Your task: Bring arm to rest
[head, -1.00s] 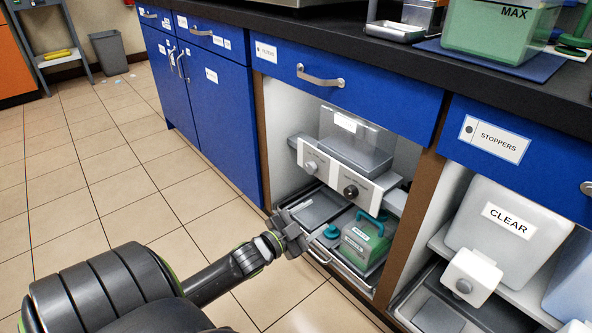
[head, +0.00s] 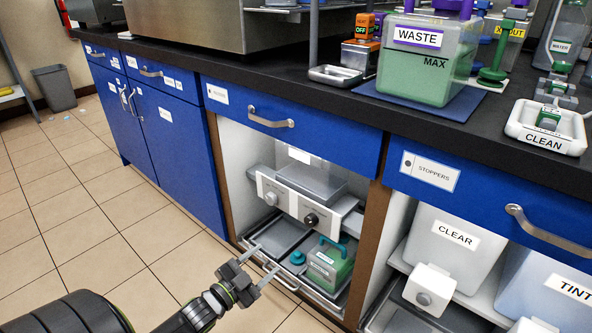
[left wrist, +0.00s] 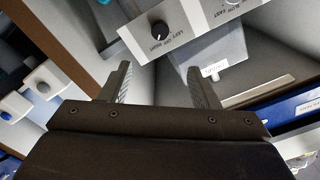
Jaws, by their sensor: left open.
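My left gripper (head: 252,266) is open and empty in the head view, in front of the open lower bay of the blue cabinet. Its two fingers point toward the pull-out tray (head: 286,287) low in that bay. A green container with a teal handle (head: 330,267) and a small teal cap (head: 297,258) stand in the tray to the right of the fingers, apart from them. In the left wrist view both fingers (left wrist: 156,88) are spread with nothing between them. My right gripper is not in view.
A control panel with two knobs (head: 299,201) sits above the tray. The counter carries a green WASTE vessel (head: 424,62) and a CLEAN tray (head: 545,136). A CLEAR container (head: 447,243) stands in the right bay. The tiled floor (head: 90,230) at left is free.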

